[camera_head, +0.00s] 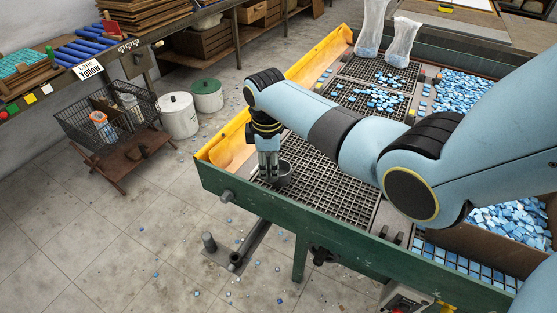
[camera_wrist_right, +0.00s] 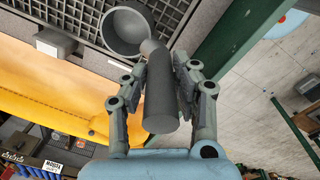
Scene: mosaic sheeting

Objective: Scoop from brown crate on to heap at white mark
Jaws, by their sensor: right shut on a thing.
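My right gripper (camera_head: 269,172) is shut on the handle of a grey scoop (camera_head: 285,174), low over the near left part of the grid. In the right wrist view, the scoop's handle (camera_wrist_right: 160,100) is between the fingers, and its round cup looks empty. The brown crate (camera_head: 480,246), with blue tiles in it, is at the lower right, partly hidden by my right arm. A loose heap of blue tiles (camera_head: 372,98) lies on the far grid. I cannot make out a white mark. My left gripper is not in view.
The green-sided table (camera_head: 310,228) has a yellow trough (camera_head: 310,62) along its left side. Two clear bags (camera_head: 402,42) stand at the back. More blue tiles (camera_head: 465,92) lie at the far right. The grid (camera_head: 325,180) near the scoop is bare.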

